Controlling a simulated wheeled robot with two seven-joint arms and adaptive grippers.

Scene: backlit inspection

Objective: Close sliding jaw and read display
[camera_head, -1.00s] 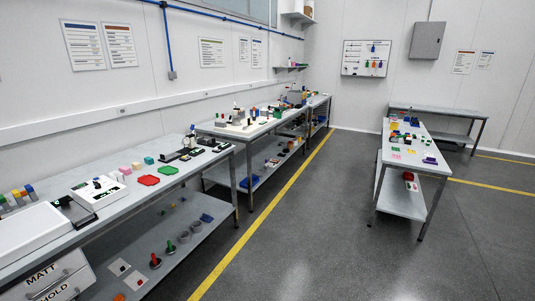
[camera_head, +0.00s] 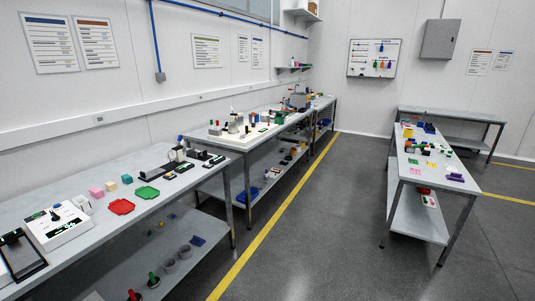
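No gripper of mine is in view. Dark low devices (camera_head: 181,168) lie at the far end of the near left bench (camera_head: 150,215), with small green marks on them. I cannot tell at this size whether one has a sliding jaw, or read any display. A white box (camera_head: 58,225) with a black knob and small green-lit spots stands at the near end of the same bench. A black frame-like device (camera_head: 20,255) lies beside it at the left edge of the picture.
Red (camera_head: 122,206) and green (camera_head: 147,192) trays and small blocks lie on the near bench. A second cluttered bench (camera_head: 245,143) stands behind it. Another table (camera_head: 430,165) is at the right. The grey floor (camera_head: 330,240) between them is clear, with a yellow line (camera_head: 262,245).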

